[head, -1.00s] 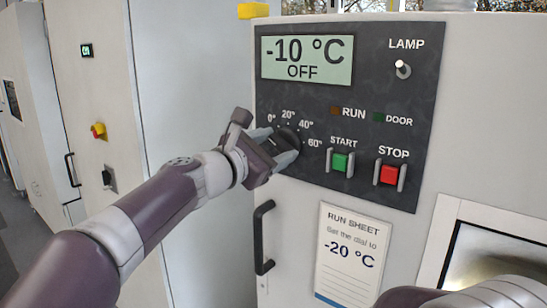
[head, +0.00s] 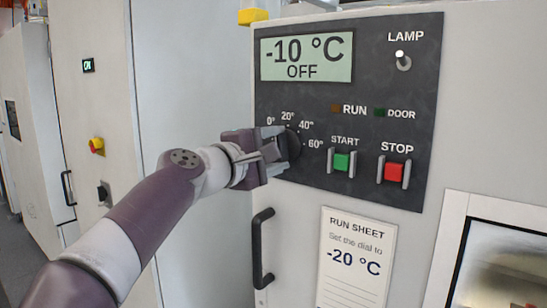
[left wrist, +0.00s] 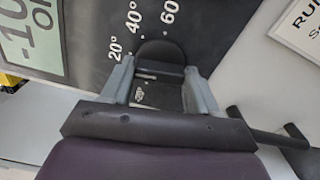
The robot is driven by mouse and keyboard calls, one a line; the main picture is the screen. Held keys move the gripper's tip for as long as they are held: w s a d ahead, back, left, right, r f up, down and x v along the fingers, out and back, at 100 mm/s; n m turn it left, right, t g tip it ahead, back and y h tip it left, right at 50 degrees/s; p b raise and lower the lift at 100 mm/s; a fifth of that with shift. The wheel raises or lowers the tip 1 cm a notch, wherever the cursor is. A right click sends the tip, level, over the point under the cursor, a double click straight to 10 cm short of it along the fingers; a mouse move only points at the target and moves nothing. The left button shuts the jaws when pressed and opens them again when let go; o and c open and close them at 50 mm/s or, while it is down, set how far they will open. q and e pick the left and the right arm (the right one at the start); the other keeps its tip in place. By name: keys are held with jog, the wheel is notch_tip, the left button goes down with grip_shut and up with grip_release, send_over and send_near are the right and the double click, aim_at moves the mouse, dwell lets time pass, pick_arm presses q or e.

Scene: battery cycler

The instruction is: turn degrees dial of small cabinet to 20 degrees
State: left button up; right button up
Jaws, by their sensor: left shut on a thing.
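The dark round degrees dial (head: 294,142) sits on the small cabinet's dark control panel, under a scale marked 0°, 20°, 40° and 60°. My left gripper (head: 282,148) is shut on the dial, hiding much of it and its pointer. In the left wrist view, the dial (left wrist: 160,50) shows between the two grey fingers of my gripper (left wrist: 158,78), beside the 20°, 40° and 60° marks. The display (head: 306,56) reads -10 °C and OFF. The run sheet (head: 354,255) says to set the dial to -20 °C. My right gripper is not in view.
Right of the dial are the green START button (head: 342,162) and red STOP button (head: 394,172), with the lamp switch (head: 402,60) above. A black door handle (head: 262,248) stands out below the dial. A window (head: 495,265) is at lower right.

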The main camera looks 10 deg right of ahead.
pick_arm(q)
jog(key=shift+m+b, duration=0.3)
jog(key=shift+m, duration=0.5)
jog(key=o, duration=1.1)
jog(key=shift+c, duration=0.2)
jog(key=b+v, duration=0.6)
jog(key=v, duration=0.6)
jog(key=shift+s+a, duration=0.2)
jog(key=shift+s, duration=0.1)
